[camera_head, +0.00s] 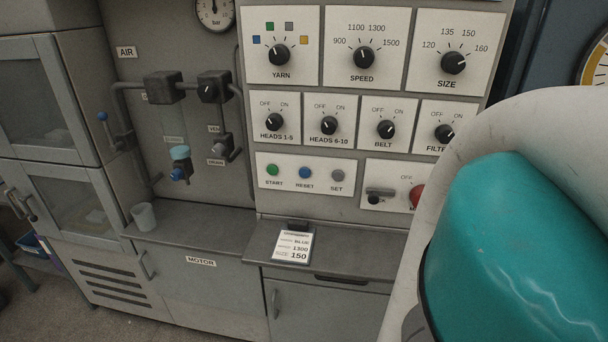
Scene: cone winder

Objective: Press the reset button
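The reset button (305,173) is a small round blue button on a white plate, labelled RESET. It sits between the green START button (272,170) and the grey SET button (337,175). Nothing covers it. My arm, white with a teal cap, fills the lower right of the view. My gripper does not show in this view, so its state and its place relative to the button are hidden.
Above the buttons are rows of black knobs, including YARN (279,55), SPEED (363,57) and SIZE (453,63). A red button (417,197) is to the right, partly behind my arm. A ledge below holds a card (293,246); a cup (144,217) stands left.

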